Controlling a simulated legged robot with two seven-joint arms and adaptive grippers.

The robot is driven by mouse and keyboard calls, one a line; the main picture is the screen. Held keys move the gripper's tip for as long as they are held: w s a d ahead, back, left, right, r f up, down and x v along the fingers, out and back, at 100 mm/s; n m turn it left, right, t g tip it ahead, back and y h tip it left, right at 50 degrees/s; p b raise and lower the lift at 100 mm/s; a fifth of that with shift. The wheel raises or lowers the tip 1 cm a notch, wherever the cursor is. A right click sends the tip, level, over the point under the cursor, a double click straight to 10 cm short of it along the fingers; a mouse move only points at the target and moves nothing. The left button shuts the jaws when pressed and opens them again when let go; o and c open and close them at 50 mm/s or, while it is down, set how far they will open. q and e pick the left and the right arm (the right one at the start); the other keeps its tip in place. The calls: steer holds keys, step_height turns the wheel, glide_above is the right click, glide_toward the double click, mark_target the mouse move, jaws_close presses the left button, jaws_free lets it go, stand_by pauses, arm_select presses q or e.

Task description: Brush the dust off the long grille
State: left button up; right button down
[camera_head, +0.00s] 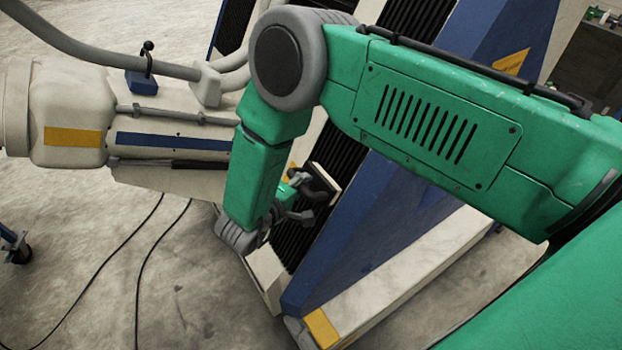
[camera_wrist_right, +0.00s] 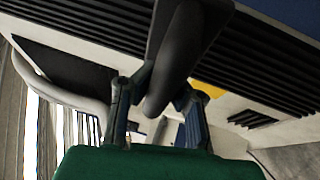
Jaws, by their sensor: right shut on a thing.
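The long grille (camera_head: 296,240) is a black ribbed strip on the slanting microscope column, partly hidden behind my right arm. Its ribs also show in the right wrist view (camera_wrist_right: 255,82). My right gripper (camera_head: 301,196) is in front of the lower part of the grille. It is shut on a dark brush (camera_head: 322,183) with a pale edge, which lies close against the ribs; I cannot tell whether it touches. In the right wrist view the two fingers hold the dark handle (camera_wrist_right: 178,55) between them. No dust can be made out. My left gripper is not in view.
A blue panel (camera_head: 372,200) runs beside the grille. A pale foot (camera_head: 400,285) with a yellow mark lies below it. A large white microscope arm (camera_head: 75,95) with a grey hose (camera_head: 100,62) extends left. Black cables (camera_head: 150,240) cross the open floor.

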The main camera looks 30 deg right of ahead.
steer(key=shift+a+r, duration=0.25)
steer(key=shift+a, duration=0.15)
steer(key=shift+s+a+r+p, duration=0.15)
steer(key=shift+a+r, duration=0.25)
steer(key=shift+a, duration=0.25)
steer(key=shift+a+r+p, duration=0.15)
steer(key=shift+a+r, duration=0.2)
steer(key=shift+a, duration=0.3)
steer(key=shift+d, duration=0.1)
